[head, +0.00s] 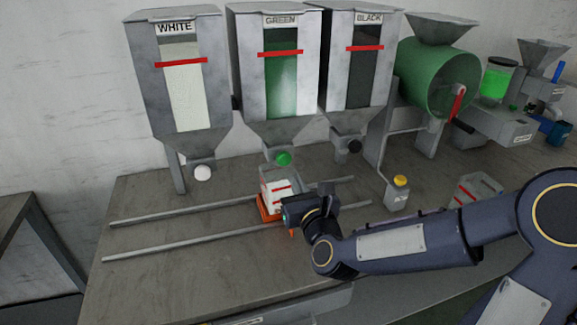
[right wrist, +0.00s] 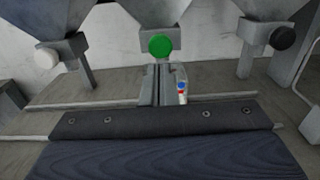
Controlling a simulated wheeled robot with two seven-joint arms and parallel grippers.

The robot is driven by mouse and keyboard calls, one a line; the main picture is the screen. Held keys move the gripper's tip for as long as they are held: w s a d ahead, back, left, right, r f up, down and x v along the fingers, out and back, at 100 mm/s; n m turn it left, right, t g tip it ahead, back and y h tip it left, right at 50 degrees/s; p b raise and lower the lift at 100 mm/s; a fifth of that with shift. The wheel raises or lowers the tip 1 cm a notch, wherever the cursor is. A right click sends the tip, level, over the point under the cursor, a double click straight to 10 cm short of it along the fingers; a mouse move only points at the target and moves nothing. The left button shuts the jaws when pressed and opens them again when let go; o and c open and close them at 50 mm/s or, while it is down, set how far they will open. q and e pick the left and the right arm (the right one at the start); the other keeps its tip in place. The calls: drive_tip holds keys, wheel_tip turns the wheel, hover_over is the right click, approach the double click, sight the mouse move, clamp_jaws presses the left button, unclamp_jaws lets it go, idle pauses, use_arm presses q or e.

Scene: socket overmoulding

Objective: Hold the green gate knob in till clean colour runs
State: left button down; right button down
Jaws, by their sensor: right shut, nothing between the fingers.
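The green gate knob (head: 284,159) sits at the foot of the hopper labelled GREEN (head: 282,75). In the right wrist view the knob (right wrist: 159,46) is straight ahead, just beyond the tips of my right gripper (right wrist: 156,70). The gripper is shut and empty; I cannot tell whether it touches the knob. In the head view my right gripper (head: 298,208) is in front of the GREEN hopper, its fingers partly hidden. A white container with red marks (head: 275,193) stands on an orange carriage (head: 266,210) below the green knob. No running colour is visible. My left gripper is out of view.
The white knob (head: 202,174) is to the left and the black knob (head: 354,146) to the right. Two rails (head: 165,247) run along the bench. The bench's left part is clear.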

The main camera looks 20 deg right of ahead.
sight(285, 159)
drive_tip(key=w+p, duration=0.1)
drive_tip(key=w, duration=0.5)
drive_tip(key=shift+w+a, duration=0.15)
drive_tip(key=shift+w, duration=0.2)
drive_tip(key=shift+w+f+b, duration=0.2)
drive_tip(key=shift+w+b, duration=0.3)
drive_tip(key=shift+b, duration=0.2)
drive_tip(key=shift+w+b, duration=0.35)
drive_tip(key=shift+r, duration=0.3)
